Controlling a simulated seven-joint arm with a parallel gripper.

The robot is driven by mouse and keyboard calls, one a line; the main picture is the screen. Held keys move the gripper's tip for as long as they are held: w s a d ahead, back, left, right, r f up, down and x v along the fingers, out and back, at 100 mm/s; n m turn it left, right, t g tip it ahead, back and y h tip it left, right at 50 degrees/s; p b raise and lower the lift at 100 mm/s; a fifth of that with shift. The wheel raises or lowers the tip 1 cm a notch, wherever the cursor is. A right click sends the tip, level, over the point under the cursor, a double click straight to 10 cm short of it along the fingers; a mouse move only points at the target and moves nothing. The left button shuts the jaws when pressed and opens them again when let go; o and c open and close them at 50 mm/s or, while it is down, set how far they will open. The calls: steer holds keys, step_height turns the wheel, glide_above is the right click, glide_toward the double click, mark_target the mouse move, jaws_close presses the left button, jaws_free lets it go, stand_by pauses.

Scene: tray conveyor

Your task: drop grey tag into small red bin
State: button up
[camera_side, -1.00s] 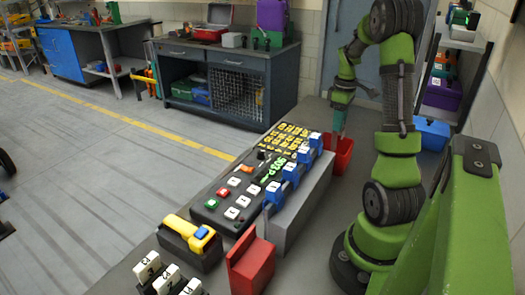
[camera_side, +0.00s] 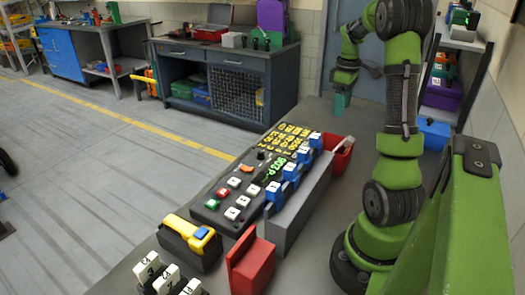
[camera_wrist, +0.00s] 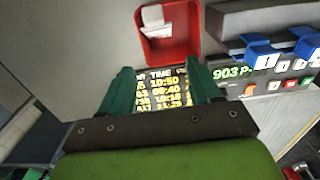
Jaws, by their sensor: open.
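The small red bin (camera_side: 343,160) stands at the far end of the console, and it also shows in the wrist view (camera_wrist: 183,48). A pale grey piece, apparently the grey tag (camera_wrist: 154,20), lies in the bin in the wrist view. In the side view the grey tag (camera_side: 346,143) shows at the bin's top, tilted near the rim. My gripper (camera_side: 341,103) is above and beyond the bin, apart from it. In the wrist view my gripper (camera_wrist: 163,88) has its teal fingers spread, with nothing between them.
A black console (camera_side: 238,187) with a yellow-lettered display and buttons runs beside the bin. Blue-topped pieces (camera_side: 291,172) stand in a row on a grey block. A yellow scanner (camera_side: 190,232) and red holder (camera_side: 251,263) are nearer. Grey table beyond the bin is clear.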

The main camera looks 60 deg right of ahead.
step_height(320, 180, up, 11)
steer(key=shift+r, duration=0.1)
stand_by(0.3)
steer(key=w+a+f+m+t+h, duration=0.1)
steer(key=w+a+f+m+t, duration=0.2)
steer(key=a, duration=0.4)
steer(key=w+a+f+m, duration=0.1)
steer(key=w+a+m, duration=0.25)
steer(key=a, duration=0.45)
steer(key=s+a+n+t+y, duration=0.1)
steer(key=a+t, duration=0.1)
steer(key=a, duration=0.9)
steer(key=s+a+f+n+t+y, duration=0.1)
steer(key=s+a+t+y, duration=0.1)
steer(key=a, duration=1)
steer(key=shift+s+a+f, duration=0.15)
steer(key=shift+a+f, duration=0.15)
